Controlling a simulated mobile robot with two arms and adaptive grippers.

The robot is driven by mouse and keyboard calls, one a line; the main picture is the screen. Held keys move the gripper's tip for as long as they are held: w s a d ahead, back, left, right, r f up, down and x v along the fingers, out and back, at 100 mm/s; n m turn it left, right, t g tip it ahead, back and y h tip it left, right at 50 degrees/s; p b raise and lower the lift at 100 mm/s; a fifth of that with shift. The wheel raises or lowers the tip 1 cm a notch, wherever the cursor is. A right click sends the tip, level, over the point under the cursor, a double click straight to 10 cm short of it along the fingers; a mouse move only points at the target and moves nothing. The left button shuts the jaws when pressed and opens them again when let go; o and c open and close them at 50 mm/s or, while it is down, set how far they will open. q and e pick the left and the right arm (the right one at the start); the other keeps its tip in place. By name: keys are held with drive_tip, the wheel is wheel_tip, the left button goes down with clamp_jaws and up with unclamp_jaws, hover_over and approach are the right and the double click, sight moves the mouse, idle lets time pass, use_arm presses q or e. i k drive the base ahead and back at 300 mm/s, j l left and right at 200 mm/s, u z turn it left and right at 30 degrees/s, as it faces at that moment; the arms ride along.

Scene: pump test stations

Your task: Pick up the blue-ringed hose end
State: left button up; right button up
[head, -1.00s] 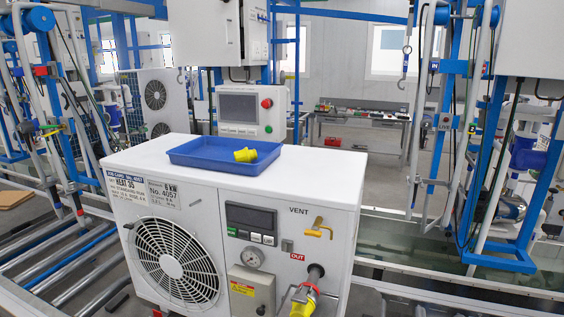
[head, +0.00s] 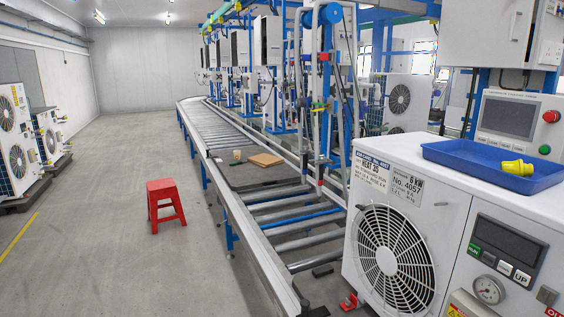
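I cannot make out a blue-ringed hose end in the head view. A test station (head: 326,100) with blue posts, pale hoses and a blue round part (head: 333,13) on top stands behind the conveyor; its small fittings are too small to tell apart. The white pump unit (head: 450,215) with a round fan grille stands at the right, cut off by the picture edge. A blue tray (head: 450,157) lies on its top with a yellow fitting (head: 517,168) in it. Neither of my grippers is in view.
A roller conveyor (head: 300,242) runs from the front into the distance, with a cardboard piece (head: 265,160) on it. A red stool (head: 165,205) stands on the open grey floor left of it. More white units (head: 15,140) stand along the left wall.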

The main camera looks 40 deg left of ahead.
sight(306, 150)
drive_tip(key=u, duration=1)
drive_tip(key=z, duration=1.55)
drive_tip(key=u, duration=1.55)
drive_tip(key=i+j, duration=0.25)
drive_tip(key=j, duration=0.15)
drive_tip(key=i+j+z, duration=0.1)
drive_tip(key=i+j, duration=0.4)
drive_tip(key=j, duration=0.3)
